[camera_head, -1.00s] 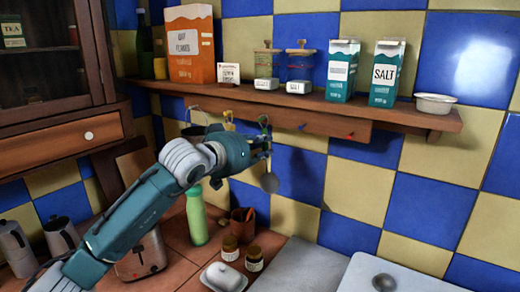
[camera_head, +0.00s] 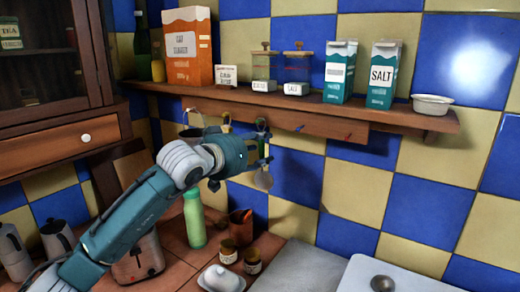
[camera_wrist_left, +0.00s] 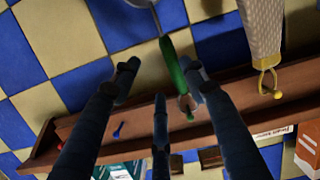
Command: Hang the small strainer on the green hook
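The small strainer (camera_head: 264,180) hangs below the shelf rail in the head view, bowl down. In the left wrist view its green handle (camera_wrist_left: 172,62) runs between my fingers, and part of its bowl (camera_wrist_left: 143,3) shows at the top edge. The handle's end meets the rail at the green hook (camera_wrist_left: 190,116); it looks hung there, but the exact contact is partly hidden by a finger. My left gripper (camera_head: 264,152) is at the handle. Its fingers (camera_wrist_left: 161,80) stand apart around the handle and look open. My right gripper is not in view.
A grater (camera_wrist_left: 262,25) hangs on a yellow hook (camera_wrist_left: 278,95) beside the strainer. Blue (camera_head: 299,128) and red (camera_head: 349,136) hooks are bare. Boxes and jars stand on the shelf (camera_head: 400,113). A green bottle (camera_head: 194,220) and a brown cup (camera_head: 240,223) stand below.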

